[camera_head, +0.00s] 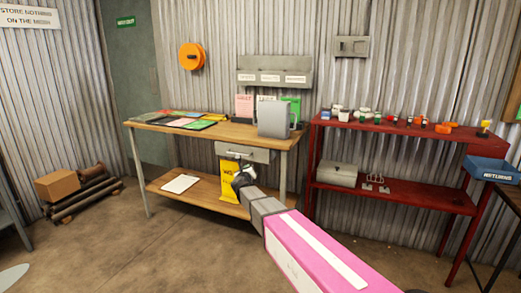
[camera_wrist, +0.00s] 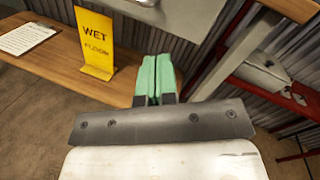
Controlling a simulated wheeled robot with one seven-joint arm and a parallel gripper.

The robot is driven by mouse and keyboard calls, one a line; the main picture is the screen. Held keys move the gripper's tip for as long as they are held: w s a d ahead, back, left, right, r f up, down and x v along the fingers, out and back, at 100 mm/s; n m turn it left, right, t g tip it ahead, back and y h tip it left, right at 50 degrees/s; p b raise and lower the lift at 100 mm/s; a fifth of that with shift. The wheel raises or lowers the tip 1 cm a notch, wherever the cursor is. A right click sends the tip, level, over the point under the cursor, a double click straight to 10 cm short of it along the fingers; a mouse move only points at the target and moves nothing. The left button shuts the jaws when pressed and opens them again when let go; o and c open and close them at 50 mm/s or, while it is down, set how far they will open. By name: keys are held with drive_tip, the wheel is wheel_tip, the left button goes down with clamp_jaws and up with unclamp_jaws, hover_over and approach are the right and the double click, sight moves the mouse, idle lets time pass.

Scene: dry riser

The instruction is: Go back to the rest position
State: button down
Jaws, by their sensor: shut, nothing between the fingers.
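My gripper (camera_head: 240,176) is in front of the wooden table (camera_head: 219,134), at about the height below its drawer. In the wrist view my gripper (camera_wrist: 154,78) shows two green fingers pressed together with nothing between them. My pink and grey arm reaches in from the lower right in the head view. A yellow wet floor sign (camera_wrist: 97,45) stands upright on the table's lower shelf (camera_wrist: 80,78), left of the fingers and apart from them. In the head view the sign (camera_head: 229,194) is partly hidden by my gripper.
A clipboard (camera_head: 180,184) lies on the lower shelf. The drawer (camera_head: 244,153) hangs under the tabletop, close to my gripper. A cardboard box (camera_head: 57,185) sits by logs at left. The left foreground floor is mostly clear.

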drive_tip(key=s+d+f+n+g+y, duration=0.3)
drive_tip(key=s+d+f+n+g, duration=0.35)
drive_tip(key=n, duration=0.55)
drive_tip(key=s+d+f+n+g+y, duration=0.4)
drive_tip(key=s+f+n, duration=0.3)
drive_tip(key=s+n, duration=0.35)
drive_tip(key=s+d+f+n+g+h, duration=0.2)
drive_tip(key=s+d+n, duration=0.3)
drive_tip(key=s+d, duration=0.3)
drive_tip(key=s+d+f+n+g+h, duration=0.2)
drive_tip(key=s+d+f+n+g, duration=0.2)
drive_tip(key=s+d, duration=0.4)
drive_tip(key=shift+s+n+g+h, duration=0.4)
drive_tip(key=shift+s+g, duration=0.35)
drive_tip(key=shift+s, duration=0.4)
drive_tip(key=shift+d, duration=0.1)
